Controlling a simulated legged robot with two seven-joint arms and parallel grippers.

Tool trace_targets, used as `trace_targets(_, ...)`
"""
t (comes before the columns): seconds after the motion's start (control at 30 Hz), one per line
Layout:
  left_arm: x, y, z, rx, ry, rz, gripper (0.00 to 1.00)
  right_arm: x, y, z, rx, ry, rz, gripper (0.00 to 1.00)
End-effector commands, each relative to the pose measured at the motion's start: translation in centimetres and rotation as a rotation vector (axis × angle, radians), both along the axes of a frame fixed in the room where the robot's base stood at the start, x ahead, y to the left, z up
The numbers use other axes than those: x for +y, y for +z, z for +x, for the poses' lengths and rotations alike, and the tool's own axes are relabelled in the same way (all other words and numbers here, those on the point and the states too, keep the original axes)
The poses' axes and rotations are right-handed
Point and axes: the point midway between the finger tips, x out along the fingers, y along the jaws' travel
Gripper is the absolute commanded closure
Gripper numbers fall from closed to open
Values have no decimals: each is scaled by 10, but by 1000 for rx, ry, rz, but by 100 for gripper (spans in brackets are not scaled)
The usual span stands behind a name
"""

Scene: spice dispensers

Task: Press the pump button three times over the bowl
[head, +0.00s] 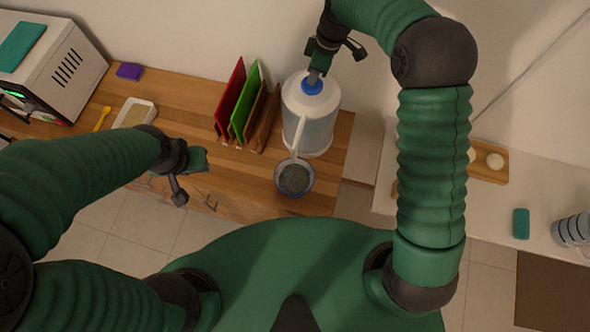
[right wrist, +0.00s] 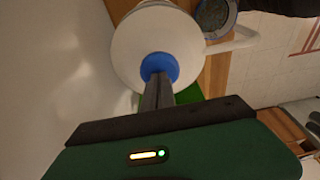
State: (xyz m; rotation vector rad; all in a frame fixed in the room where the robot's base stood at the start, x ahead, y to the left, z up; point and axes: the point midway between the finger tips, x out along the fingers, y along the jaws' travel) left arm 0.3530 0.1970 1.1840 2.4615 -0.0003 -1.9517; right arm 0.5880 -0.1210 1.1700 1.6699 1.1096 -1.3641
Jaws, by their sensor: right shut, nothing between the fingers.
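The pump dispenser (head: 312,112) is a large clear bottle with a white top and a long white spout, standing near the right end of the wooden counter. Its blue pump button (head: 312,86) is on top; it also shows in the right wrist view (right wrist: 159,66). My right gripper (head: 316,76) is shut and empty, its fingertips at the blue button and seemingly touching it. The bowl (head: 294,178) is under the spout's end at the counter's front edge, with dark greenish contents. My left gripper (head: 190,172) is left of the bowl, apart from it; its finger opening is unclear.
A rack with red (head: 230,98) and green boards (head: 245,100) stands just left of the dispenser. A white tray (head: 134,112), yellow spoon (head: 102,118), purple block (head: 130,71) and white appliance (head: 60,65) are further left. A pale counter (head: 548,190) is at right.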

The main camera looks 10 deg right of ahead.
Motion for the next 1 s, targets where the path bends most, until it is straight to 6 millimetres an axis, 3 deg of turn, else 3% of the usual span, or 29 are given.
trace_targets(0.27,0,3,0,0,0,0,64,0,3,-1,3,1,-1,100)
trace_targets(0.7,0,26,0,0,0,0,64,0,34,-1,3,2,-1,100)
trace_targets(1.0,0,26,0,0,0,0,64,0,35,-1,2,1,0,100)
